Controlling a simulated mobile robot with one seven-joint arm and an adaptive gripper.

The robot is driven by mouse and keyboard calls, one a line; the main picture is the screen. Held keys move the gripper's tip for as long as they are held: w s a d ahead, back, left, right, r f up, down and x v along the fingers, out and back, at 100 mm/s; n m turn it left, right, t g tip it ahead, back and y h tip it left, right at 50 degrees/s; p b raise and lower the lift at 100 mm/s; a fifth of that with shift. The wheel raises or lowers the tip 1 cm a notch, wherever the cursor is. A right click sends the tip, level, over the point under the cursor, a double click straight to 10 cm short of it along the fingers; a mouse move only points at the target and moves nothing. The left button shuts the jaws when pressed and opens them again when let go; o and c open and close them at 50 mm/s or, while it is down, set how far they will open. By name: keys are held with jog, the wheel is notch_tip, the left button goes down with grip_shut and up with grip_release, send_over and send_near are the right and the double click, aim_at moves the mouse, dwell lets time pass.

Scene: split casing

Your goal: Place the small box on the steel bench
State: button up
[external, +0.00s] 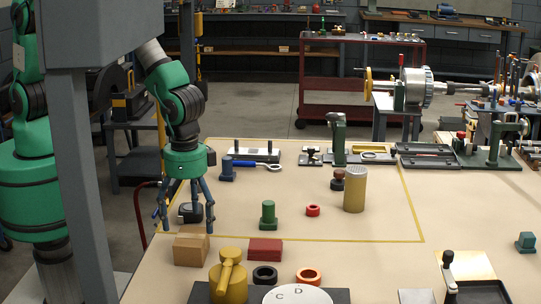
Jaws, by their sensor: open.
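My green arm reaches down at the left of the beige bench top (330,262). My gripper (188,226) points down with its blue-grey fingers spread wide and open. A dark, rounded object (189,213) sits between or behind the fingers, and I cannot tell whether they touch it. A small tan cardboard box (191,250) lies on the bench just in front of and below the fingertips. A flat dark red block (265,249) lies to its right. No steel surface is clearly distinguishable on this bench.
A brass-coloured part (229,277) and a white disc (297,295) are at the front. Clear room lies right of the outline.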

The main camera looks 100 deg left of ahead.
aim_at(192, 234)
jog(key=shift+r+p, duration=0.35)
jog(key=shift+r, duration=2.2)
jog(key=s+a+r+t, duration=0.1)
jog(key=s+a+r, duration=0.2)
jog(key=a+r, duration=0.65)
jog(key=s+a+r+t, duration=0.1)
jog(key=s+a+r, duration=0.45)
jog(key=r, duration=0.75)
jog(key=s+a+r+t, duration=0.1)
jog(key=s+a+r, duration=0.3)
jog(key=s+a, duration=0.3)
jog(key=s+a+r+t, duration=0.2)
jog(key=s+a+r, duration=0.3)
jog(key=s+a, duration=0.3)
jog(key=s, duration=0.4)
jog(key=shift+s+a+t, duration=0.15)
jog(key=shift+s+t, duration=0.15)
jog(key=shift+s, duration=0.05)
